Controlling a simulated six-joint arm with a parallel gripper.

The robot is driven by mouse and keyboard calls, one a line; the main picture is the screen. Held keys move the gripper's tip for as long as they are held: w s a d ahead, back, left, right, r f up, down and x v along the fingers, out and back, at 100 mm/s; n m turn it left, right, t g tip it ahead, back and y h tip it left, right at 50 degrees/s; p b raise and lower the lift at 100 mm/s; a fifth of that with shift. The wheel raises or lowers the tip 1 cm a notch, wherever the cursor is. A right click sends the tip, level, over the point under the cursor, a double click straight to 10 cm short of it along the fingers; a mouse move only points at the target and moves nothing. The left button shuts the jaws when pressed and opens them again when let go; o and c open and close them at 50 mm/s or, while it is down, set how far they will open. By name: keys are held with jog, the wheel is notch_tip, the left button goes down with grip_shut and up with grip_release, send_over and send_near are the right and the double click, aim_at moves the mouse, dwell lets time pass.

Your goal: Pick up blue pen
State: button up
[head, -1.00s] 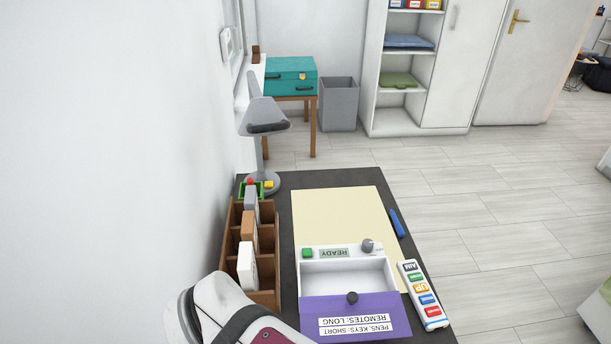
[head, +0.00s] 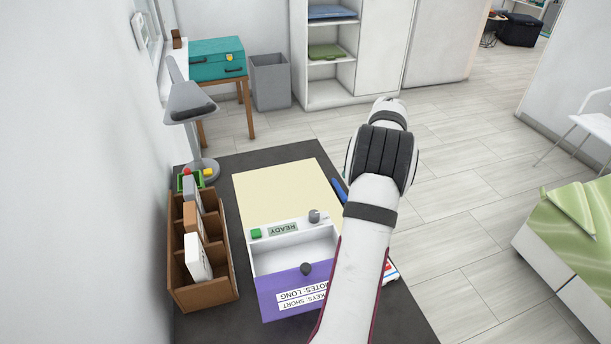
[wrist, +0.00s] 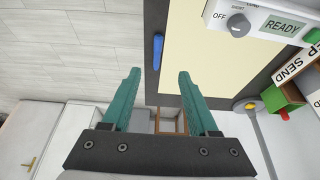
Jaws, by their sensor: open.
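The blue pen (head: 339,189) lies on the dark desk just right of the cream mat, partly hidden by my arm in the head view. In the wrist view the whole blue pen (wrist: 158,51) shows, lying along the mat's edge near the desk's edge. My gripper (wrist: 158,74) has two teal fingers, apart and empty. In the wrist picture the pen lies a little beyond the fingertips, about between them. My gripper's fingers are hidden behind my arm in the head view.
The purple and white box (head: 271,288) with a READY display stands on the desk near the mat (head: 284,190). A wooden organizer (head: 208,293) and a grey lamp (head: 190,105) stand at the left. A remote (head: 391,272) is mostly hidden by my arm.

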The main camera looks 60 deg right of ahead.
aim_at(339, 190)
jog(key=x, duration=1.5)
jog(key=shift+s+f, duration=0.35)
jog(key=shift+f, duration=0.1)
jog(key=shift+c, duration=0.3)
grip_shut()
